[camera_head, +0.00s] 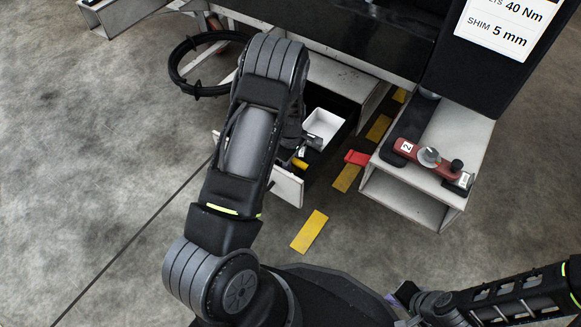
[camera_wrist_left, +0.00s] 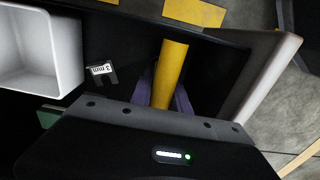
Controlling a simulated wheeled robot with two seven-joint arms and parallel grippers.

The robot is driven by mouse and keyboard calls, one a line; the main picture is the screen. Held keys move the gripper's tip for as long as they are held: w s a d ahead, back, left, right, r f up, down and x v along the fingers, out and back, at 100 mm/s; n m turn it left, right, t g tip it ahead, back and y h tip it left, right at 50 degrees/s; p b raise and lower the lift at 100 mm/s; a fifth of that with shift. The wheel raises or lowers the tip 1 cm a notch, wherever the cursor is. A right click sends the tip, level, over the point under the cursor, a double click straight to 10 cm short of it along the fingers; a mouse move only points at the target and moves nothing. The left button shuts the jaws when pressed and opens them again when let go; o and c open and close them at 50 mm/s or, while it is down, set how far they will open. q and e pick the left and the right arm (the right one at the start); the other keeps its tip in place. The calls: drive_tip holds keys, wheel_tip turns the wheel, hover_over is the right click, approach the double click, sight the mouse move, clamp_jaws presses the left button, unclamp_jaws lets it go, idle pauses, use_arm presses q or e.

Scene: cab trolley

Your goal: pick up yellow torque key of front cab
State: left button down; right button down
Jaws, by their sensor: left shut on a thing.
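The yellow torque key (camera_wrist_left: 170,70) stands out between the fingers of my left gripper (camera_wrist_left: 165,97) in the left wrist view. The gripper is shut on it, inside the open drawer (camera_wrist_left: 268,78). In the head view, a small yellow part of the key (camera_head: 299,163) shows beside my left arm, which hides most of the gripper. My right gripper (camera_head: 403,294) is at the lower right of the head view, away from the drawer; its fingers are too unclear to tell their state.
A white bin (camera_head: 324,128) sits in the drawer, near a dark piece labelled 3 mm (camera_wrist_left: 101,72). A red tool (camera_head: 425,158) lies on the grey trolley step (camera_head: 410,182) at right. Open floor lies in front.

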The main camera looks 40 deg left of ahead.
use_arm(q)
drive_tip(key=shift+r, duration=0.1)
wheel_tip(320, 180, up, 9)
drive_tip(key=p, duration=0.4)
drive_tip(key=shift+r, duration=0.4)
drive_tip(key=shift+r, duration=0.1)
